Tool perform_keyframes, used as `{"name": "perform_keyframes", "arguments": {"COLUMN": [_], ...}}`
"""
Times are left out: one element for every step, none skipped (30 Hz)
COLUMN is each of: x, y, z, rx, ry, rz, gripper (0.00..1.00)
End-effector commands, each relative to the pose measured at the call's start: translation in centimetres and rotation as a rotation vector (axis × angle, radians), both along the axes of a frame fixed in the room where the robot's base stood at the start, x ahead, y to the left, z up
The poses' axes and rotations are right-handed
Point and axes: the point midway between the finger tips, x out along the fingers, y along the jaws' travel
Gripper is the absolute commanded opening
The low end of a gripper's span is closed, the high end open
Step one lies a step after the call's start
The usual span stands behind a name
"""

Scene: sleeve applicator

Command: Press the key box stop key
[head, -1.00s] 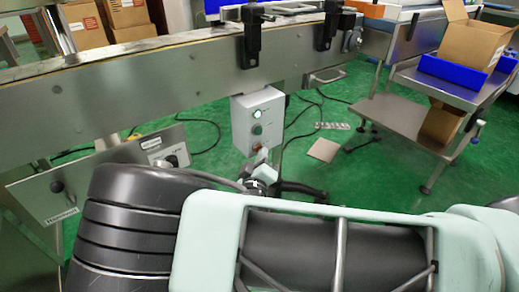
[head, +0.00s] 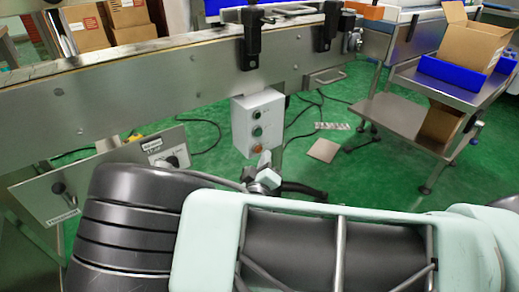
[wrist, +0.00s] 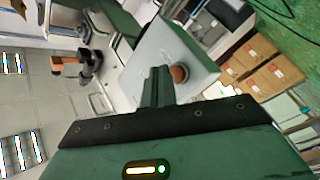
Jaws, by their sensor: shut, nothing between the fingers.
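The key box (head: 254,125) is a pale grey box fixed under the conveyor's side beam. Its front bears dark round green keys (head: 257,131) and a red-orange stop key (head: 258,149) at the bottom. No light shows on the box. My gripper (head: 265,158) is shut and empty, just in front of and below the stop key, with a small gap seeming to separate them. In the wrist view the shut fingers (wrist: 158,72) point at the box face, beside the orange-red stop key (wrist: 179,74), whose edge they partly cover.
The steel conveyor beam (head: 150,85) runs above the box. A tilted control panel (head: 105,180) stands to the left. A steel stand (head: 400,120) with a blue tray and cartons is at the right. Cables lie on the green floor behind the box.

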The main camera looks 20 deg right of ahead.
Motion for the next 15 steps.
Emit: {"name": "perform_keyframes", "arguments": {"x": [0.0,0.0,0.0,0.0,0.0,0.0,-0.1,-0.2,-0.5,-0.7,-1.0,-1.3,-1.6,-1.9,-2.3], "y": [0.0,0.0,0.0,0.0,0.0,0.0,0.0,-0.1,-0.1,-0.2,-0.3,-0.4,-0.5,-0.6,-0.7], "z": [0.0,0.0,0.0,0.0,0.0,0.0,0.0,0.0,0.0,0.0,0.1,0.1,0.1,0.1,0.1], "rx": [0.000,0.000,0.000,0.000,0.000,0.000,0.000,0.000,0.000,-0.001,-0.001,-0.002,-0.002,-0.001,-0.001], "ry": [0.000,0.000,0.000,0.000,0.000,0.000,0.000,0.000,0.000,0.001,0.000,0.001,0.001,0.002,0.001], "rz": [0.000,0.000,0.000,0.000,0.000,0.000,0.000,0.000,0.000,0.001,0.000,0.000,0.000,0.001,0.001], "gripper": [0.00,0.00,0.00,0.00,0.00,0.00,0.00,0.00,0.00,0.00,0.00,0.00,0.00,0.00,0.00]}}
